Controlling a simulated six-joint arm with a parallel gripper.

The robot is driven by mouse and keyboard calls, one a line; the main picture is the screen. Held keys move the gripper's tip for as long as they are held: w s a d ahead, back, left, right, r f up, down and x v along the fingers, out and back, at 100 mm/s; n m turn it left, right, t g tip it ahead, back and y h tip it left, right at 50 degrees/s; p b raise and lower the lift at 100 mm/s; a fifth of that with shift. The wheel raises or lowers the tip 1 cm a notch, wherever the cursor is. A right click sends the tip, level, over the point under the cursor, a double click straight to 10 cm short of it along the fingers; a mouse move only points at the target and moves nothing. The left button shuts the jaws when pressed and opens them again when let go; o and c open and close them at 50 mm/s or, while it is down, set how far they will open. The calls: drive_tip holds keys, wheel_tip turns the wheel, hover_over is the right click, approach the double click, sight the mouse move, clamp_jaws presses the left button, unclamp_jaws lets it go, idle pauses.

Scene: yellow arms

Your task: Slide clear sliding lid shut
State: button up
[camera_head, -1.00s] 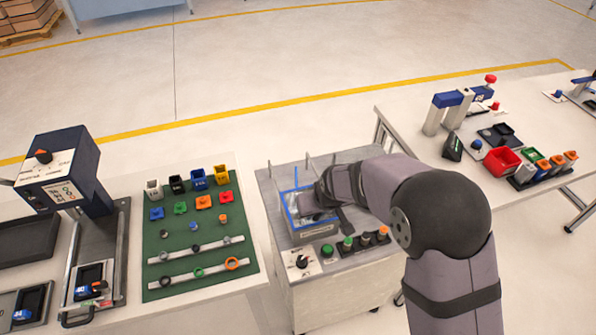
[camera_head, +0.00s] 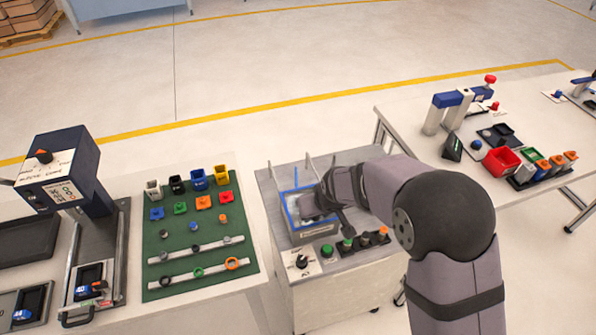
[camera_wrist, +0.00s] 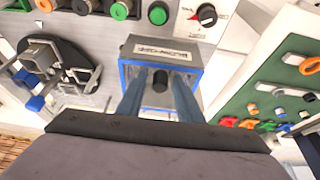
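The box with blue edges (camera_head: 291,211) sits on the grey cart top, and its labelled front face shows in the wrist view (camera_wrist: 166,50). A black knob (camera_wrist: 160,82) stands over the box, seemingly the clear lid's handle. The lid is hard to make out, so I cannot tell how far it is shut. My gripper (camera_wrist: 159,86) is over the box with one finger on each side of the knob. A gap shows between each finger and the knob. In the head view my wrist hides the box's right part.
Several push buttons (camera_head: 347,243) and a black selector knob (camera_head: 302,261) line the cart's front. Thin upright posts (camera_head: 308,160) stand at the back. A dark fixture with metal clamps (camera_wrist: 60,72) lies beside the box. A green mat with parts (camera_head: 185,245) is on the left table.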

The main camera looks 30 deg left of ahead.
drive_tip(key=shift+r, duration=0.1)
drive_tip(key=shift+r+p, duration=2.8)
drive_tip(key=shift+r, duration=0.85)
